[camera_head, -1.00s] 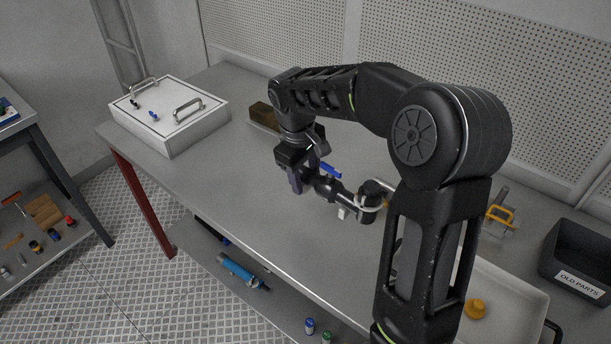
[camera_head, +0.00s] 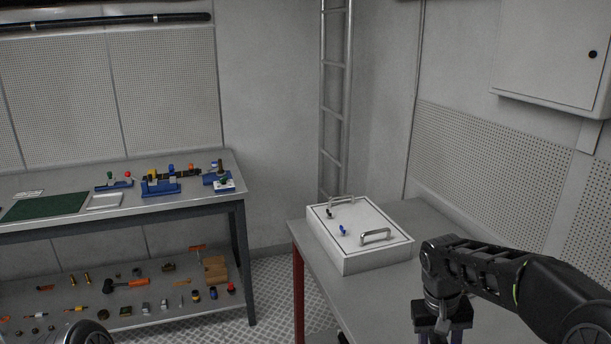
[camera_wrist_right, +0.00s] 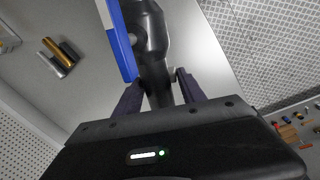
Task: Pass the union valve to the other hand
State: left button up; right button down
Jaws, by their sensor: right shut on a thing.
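The union valve (camera_wrist_right: 152,40) shows in the right wrist view as a black body with a long blue handle (camera_wrist_right: 118,40). My right gripper (camera_wrist_right: 160,92) is shut on its black body, with a dark finger on each side. The valve's far end runs out of the top of that view. In the head view only the back of my right gripper (camera_head: 445,318) shows at the bottom edge; its fingertips and the valve are out of the picture. My left gripper is not in view; a dark rounded part at the bottom left looks like my own arm.
A white box (camera_head: 372,250) with two handles stands on the grey table (camera_head: 317,270). A second bench (camera_head: 60,222) at left carries blue fixtures and a green mat. Its lower shelf (camera_head: 70,300) holds many small parts. Gold and silver pieces (camera_wrist_right: 58,55) lie beside the valve in the wrist view.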

jog(key=shift+n, duration=0.7)
jog(key=a, duration=0.3)
jog(key=a+f, duration=0.1)
jog(key=a, duration=0.2)
jog(key=w+a+f, duration=0.1)
jog(key=a, duration=0.3)
jog(key=shift+w+f, duration=0.1)
jog(key=shift+f, duration=0.15)
jog(key=a+r+n, duration=0.2)
jog(key=a+n, duration=0.2)
jog(key=a, duration=0.4)
jog(key=a+r+n+t, duration=0.1)
jog(key=a+r+n, duration=0.2)
jog(key=a, duration=0.6)
jog(key=shift+s+a+r+n, duration=0.15)
jog(key=shift+s+n, duration=0.05)
jog(key=shift+n, duration=0.3)
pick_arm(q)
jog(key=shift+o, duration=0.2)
